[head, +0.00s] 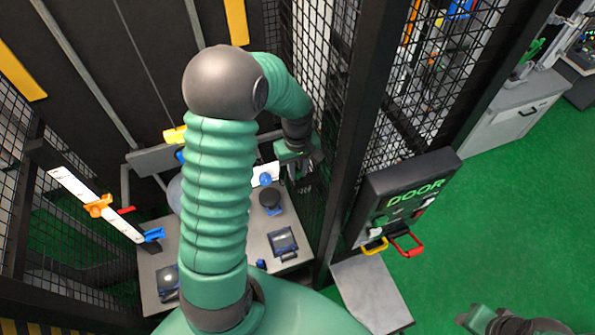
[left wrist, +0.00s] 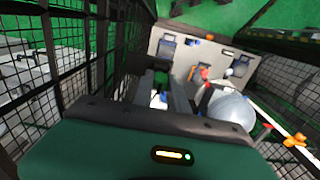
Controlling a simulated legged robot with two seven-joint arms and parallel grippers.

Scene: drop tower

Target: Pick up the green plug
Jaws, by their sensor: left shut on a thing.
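My left gripper (head: 303,172) hangs above the grey bench, close to the mesh wall on its right. Its fingers show small in the head view. In the left wrist view the two grey fingers (left wrist: 165,92) point down toward the bench. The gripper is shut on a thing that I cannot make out. I cannot pick out the green plug for certain in either view. Part of my right arm shows at the bottom right of the head view, its jaws not clear.
The grey bench (head: 155,268) carries a black round knob (head: 270,197), a blue-framed socket (head: 283,241) and a pale sphere (left wrist: 231,110). Black mesh walls close in around it. A DOOR panel (head: 410,195) with red and yellow handles stands right. Green floor (head: 480,240) is open beyond.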

